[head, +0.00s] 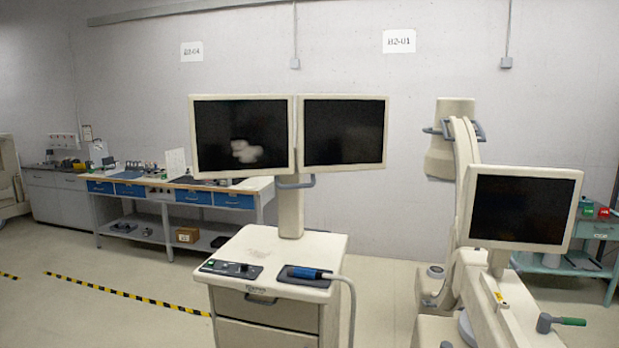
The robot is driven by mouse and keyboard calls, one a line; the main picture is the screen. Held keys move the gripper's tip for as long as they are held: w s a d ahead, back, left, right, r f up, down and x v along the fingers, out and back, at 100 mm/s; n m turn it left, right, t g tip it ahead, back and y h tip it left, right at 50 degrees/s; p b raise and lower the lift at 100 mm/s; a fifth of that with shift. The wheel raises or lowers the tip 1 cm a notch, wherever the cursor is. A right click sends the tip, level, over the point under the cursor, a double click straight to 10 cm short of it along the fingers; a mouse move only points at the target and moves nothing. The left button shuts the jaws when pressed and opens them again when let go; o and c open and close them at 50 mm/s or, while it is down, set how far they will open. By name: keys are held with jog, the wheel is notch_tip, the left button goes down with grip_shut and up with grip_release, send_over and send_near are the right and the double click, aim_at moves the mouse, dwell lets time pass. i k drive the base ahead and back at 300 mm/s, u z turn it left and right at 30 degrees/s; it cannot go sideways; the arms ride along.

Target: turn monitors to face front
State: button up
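Two cream-framed monitors stand side by side on one post above a cart (262,243). The left monitor (242,136) has a dark screen with a pale blurred reflection and faces roughly toward me. The right monitor (343,132) has a dark screen and also shows its front, turned slightly. A third monitor (520,208) stands lower on the machine at the right, its dark screen toward me and tilted a little. A grey handle (295,182) shows under the twin monitors. My gripper is not in view.
The cart top holds a control panel (231,268) and a blue-handled probe (308,273) with a cable. A C-shaped machine (465,170) stands at right. A workbench (165,209) with blue drawers lines the wall. Floor at left is clear, marked by yellow-black tape (120,293).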

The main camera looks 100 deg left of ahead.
aim_at(232, 135)
jog(key=u, duration=3.35)
jog(key=i, duration=0.85)
jog(key=u, duration=0.15)
